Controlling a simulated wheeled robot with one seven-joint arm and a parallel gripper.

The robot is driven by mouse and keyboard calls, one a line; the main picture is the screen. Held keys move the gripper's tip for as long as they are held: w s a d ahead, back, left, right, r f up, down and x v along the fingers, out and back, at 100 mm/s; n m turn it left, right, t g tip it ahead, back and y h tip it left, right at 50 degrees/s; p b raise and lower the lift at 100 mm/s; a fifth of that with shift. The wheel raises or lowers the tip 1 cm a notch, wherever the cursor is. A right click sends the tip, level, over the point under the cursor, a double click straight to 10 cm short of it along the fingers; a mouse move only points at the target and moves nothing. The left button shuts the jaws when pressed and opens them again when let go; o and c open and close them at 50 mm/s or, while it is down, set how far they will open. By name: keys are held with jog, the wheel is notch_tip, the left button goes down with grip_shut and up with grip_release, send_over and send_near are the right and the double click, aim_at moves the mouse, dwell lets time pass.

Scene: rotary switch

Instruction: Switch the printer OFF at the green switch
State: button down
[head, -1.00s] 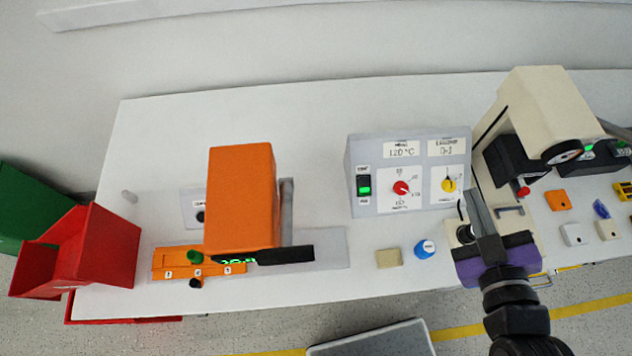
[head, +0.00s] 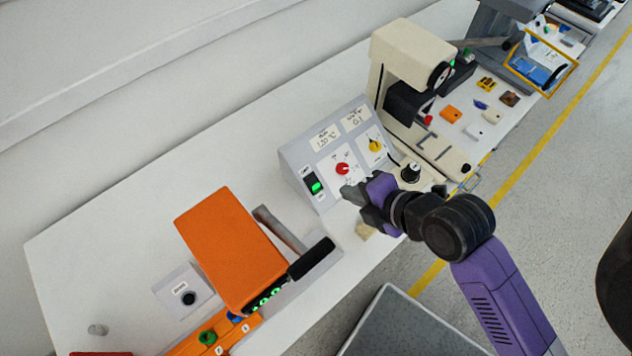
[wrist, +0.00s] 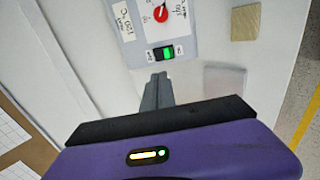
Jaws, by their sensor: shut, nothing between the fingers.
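The green switch (head: 313,184) is a black rocker with a lit green part, on the left of the sloped grey control panel (head: 292,158). It also shows in the wrist view (wrist: 167,53), with small labels at both ends that I cannot read. The green part lies toward one end of the rocker. My gripper (head: 350,193) is in front of the panel, to the right of the switch in the head view. In the wrist view its fingers (wrist: 157,80) are shut and empty, pointing at the switch with a small gap in the picture.
A red knob (head: 342,168) and a yellow knob (head: 376,145) sit on the same panel. An orange machine (head: 228,245) with a black handle (head: 312,258) stands to the left. A cream machine (head: 410,55) stands behind right. A beige block (head: 364,231) lies near the table's front edge.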

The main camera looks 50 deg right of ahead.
jog(key=b, duration=0.7)
send_near(312, 180)
jog(key=shift+p+x, duration=0.65)
jog(key=shift+x, duration=2.8)
jog(key=shift+f, duration=0.1)
jog(key=shift+w+a, duration=0.1)
jog(key=shift+w, duration=0.1)
jog(key=shift+f, duration=0.15)
